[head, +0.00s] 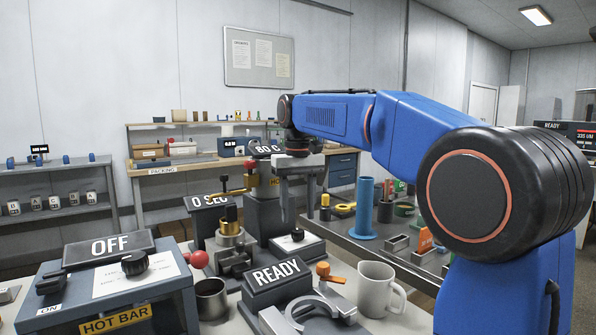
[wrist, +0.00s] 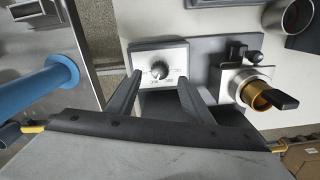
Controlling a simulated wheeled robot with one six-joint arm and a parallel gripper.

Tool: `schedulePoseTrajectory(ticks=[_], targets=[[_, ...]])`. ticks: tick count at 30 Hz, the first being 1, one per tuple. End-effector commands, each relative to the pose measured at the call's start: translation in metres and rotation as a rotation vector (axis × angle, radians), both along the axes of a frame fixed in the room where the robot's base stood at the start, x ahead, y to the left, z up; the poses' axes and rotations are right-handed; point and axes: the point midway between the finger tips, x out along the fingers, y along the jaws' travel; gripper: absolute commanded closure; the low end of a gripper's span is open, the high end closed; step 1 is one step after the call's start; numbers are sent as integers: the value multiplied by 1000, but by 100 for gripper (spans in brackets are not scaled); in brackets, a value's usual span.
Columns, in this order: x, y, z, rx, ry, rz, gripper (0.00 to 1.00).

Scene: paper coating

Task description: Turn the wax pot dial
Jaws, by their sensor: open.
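A black dial (wrist: 159,70) on a white plate with scale marks sits on a grey base in the wrist view. In the head view, a small black knob (head: 297,234) on a white plate, which looks like the same dial, stands behind the READY sign. My gripper (wrist: 158,86) is open and empty, pointing down, with the dial seen between its two fingertips. In the head view my gripper (head: 300,205) hangs just above the dial. I cannot tell the exact gap. A metal pot with a brass cup (wrist: 255,90) and black handle stands right of the dial in the wrist view.
The hot bar box (head: 120,290) with its own knob and OFF sign is at front left. The READY sign (head: 277,273), a white mug (head: 378,288) and a steel cup (head: 211,299) stand in front. A blue tube (head: 365,205) is on the right bench.

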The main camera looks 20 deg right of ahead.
Motion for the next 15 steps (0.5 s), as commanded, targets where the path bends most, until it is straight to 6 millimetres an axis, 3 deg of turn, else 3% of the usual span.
schedulePoseTrajectory(ticks=[15], targets=[[1,0,101,0,-3,0,54]])
